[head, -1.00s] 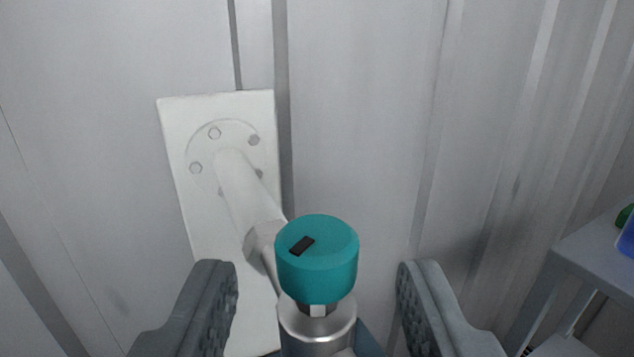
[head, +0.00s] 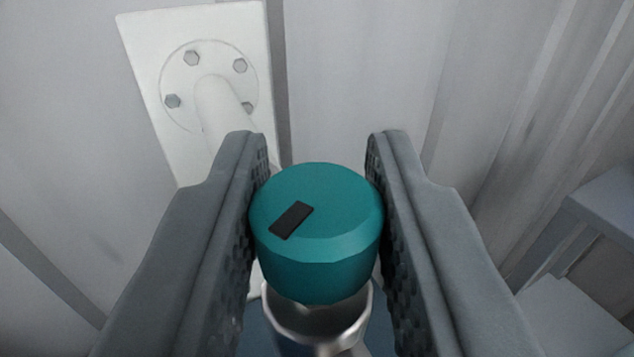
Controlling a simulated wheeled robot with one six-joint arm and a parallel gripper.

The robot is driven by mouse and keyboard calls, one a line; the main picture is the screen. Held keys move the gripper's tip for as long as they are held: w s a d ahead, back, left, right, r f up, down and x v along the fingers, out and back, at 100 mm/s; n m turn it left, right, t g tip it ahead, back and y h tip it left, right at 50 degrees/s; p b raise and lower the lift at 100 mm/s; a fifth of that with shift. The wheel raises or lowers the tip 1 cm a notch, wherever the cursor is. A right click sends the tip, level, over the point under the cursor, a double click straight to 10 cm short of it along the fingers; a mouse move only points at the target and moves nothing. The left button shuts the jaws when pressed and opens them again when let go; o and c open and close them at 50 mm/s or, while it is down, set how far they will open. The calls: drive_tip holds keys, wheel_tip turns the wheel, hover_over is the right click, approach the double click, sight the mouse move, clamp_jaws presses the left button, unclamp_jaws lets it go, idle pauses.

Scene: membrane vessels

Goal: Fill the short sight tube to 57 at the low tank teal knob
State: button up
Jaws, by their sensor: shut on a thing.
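The teal knob (head: 325,265) is a round cap with a black mark (head: 291,220) on its top, left of the middle. It sits on a metal valve body (head: 315,325) below it. My gripper (head: 318,165) has one finger on each side of the knob and is shut on it. The sight tube and its scale are not in view.
A white wall plate (head: 150,75) with a bolted round flange and a pipe (head: 215,105) stands behind the knob on the left. Ribbed grey wall panels fill the back. A grey shelf or table (head: 605,205) stands at the right.

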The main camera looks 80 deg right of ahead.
drive_tip(key=shift+w+m+g, duration=0.1)
drive_tip(key=shift+m+g, duration=0.2)
drive_tip(key=shift+g, duration=0.1)
drive_tip(key=m+g, duration=0.1)
drive_tip(key=g, duration=0.1)
drive_tip(key=shift+m+g+h, duration=0.3)
drive_tip(key=shift+m+g, duration=2)
drive_tip(key=shift+g, duration=1.1)
drive_tip(key=shift+y, duration=0.4)
drive_tip(key=o, duration=1)
drive_tip(key=shift+c, duration=0.2)
drive_tip(key=v, duration=1.7)
drive_tip(key=shift+a, duration=0.2)
drive_tip(key=shift+w+a, duration=0.1)
